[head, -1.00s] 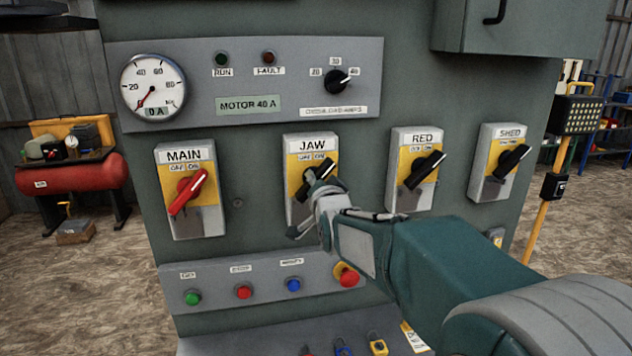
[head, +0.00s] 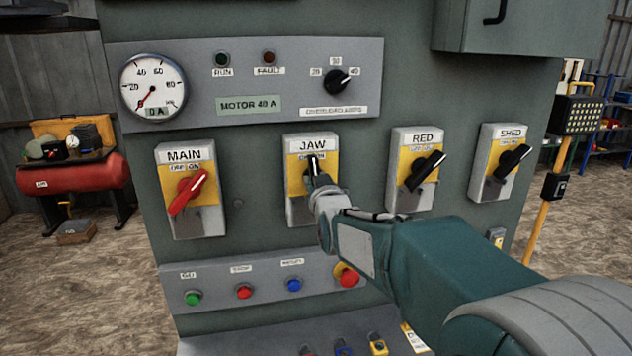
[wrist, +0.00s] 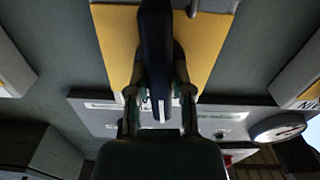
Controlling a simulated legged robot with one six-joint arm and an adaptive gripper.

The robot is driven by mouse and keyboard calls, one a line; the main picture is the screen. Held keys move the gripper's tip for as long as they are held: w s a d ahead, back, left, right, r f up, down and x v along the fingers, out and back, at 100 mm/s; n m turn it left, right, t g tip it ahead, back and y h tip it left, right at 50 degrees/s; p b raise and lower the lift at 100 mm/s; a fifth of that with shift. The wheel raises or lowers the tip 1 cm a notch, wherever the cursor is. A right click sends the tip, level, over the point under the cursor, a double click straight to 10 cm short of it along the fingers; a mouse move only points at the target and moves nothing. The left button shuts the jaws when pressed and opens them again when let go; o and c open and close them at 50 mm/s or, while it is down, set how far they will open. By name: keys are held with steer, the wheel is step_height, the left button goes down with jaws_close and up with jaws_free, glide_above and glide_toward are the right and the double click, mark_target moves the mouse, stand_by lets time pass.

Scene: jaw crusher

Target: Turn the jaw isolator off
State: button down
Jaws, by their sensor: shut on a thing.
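The jaw isolator (head: 299,207) is a grey box with a yellow plate, labelled JAW, on the green panel. Its black handle (head: 313,165) has a white mark and stands nearly upright, between the OFF and ON labels. My gripper (head: 320,188) is at the handle's lower end and partly covers it. In the wrist view the dark handle (wrist: 157,50) lies between the two fingers of my gripper (wrist: 158,92), which are shut on it. The yellow plate (wrist: 112,35) is behind it.
The MAIN isolator (head: 188,213) with a red handle is to the left. The RED isolator (head: 398,200) and SHED isolator (head: 489,187) are to the right. A button strip (head: 220,280) juts out below. The ammeter (head: 153,88) reads near 0 A.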

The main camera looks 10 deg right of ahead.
steer(key=n, duration=0.3)
steer(key=shift+a+n, duration=0.1)
steer(key=shift+n, duration=2.1)
steer(key=c, duration=0.5)
jaws_free()
steer(key=shift+a, duration=0.2)
